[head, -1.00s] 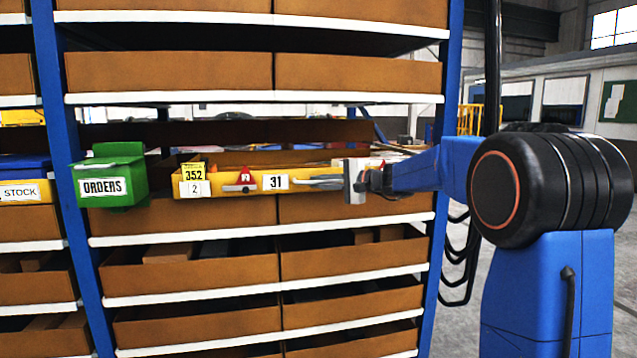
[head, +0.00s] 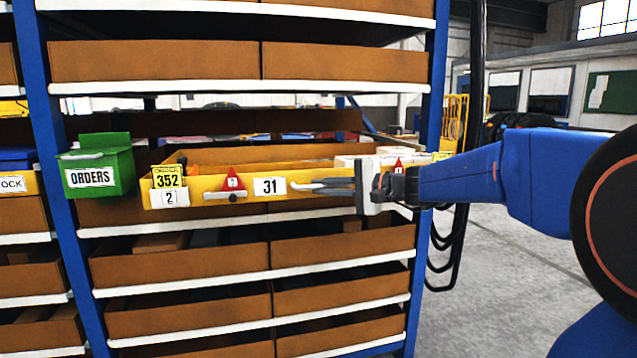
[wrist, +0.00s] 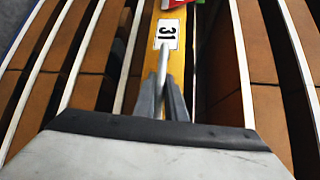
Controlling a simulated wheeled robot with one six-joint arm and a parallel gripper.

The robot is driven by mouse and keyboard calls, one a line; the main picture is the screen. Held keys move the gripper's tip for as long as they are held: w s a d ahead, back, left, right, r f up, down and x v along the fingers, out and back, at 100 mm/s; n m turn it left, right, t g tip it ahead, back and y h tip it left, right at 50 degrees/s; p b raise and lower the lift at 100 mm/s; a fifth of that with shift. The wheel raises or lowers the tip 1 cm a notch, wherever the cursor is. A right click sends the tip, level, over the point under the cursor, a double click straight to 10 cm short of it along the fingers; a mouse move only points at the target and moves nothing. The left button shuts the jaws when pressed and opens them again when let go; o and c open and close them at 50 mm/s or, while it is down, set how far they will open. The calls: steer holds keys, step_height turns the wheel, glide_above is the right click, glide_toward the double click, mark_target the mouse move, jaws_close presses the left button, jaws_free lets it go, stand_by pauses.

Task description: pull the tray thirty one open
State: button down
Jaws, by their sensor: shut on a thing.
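The yellow tray (head: 210,188) with the label 31 (head: 269,187) stands out from the rack in the head view, with boxes and other contents partly showing inside. A grey bar handle (head: 318,185) runs along its front, right of the label. My gripper (head: 350,187) reaches in from the right and is shut on this handle. In the wrist view the fingers (wrist: 163,100) close around the handle (wrist: 163,62) just below the label 31 (wrist: 167,34). The exact contact between the fingers is too small to tell.
A green ORDERS box (head: 98,170) hangs at the left by the blue rack post (head: 45,130). Brown bins (head: 180,255) fill the shelves above and below. Open floor (head: 490,270) lies to the right of the rack.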

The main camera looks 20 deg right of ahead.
steer(key=s, duration=1.5)
steer(key=shift+s, duration=0.2)
steer(key=shift+f, duration=0.1)
steer(key=c, duration=1.8)
jaws_free()
steer(key=shift+s+d, duration=0.1)
steer(key=shift+d, duration=0.05)
steer(key=shift+v, duration=8.6)
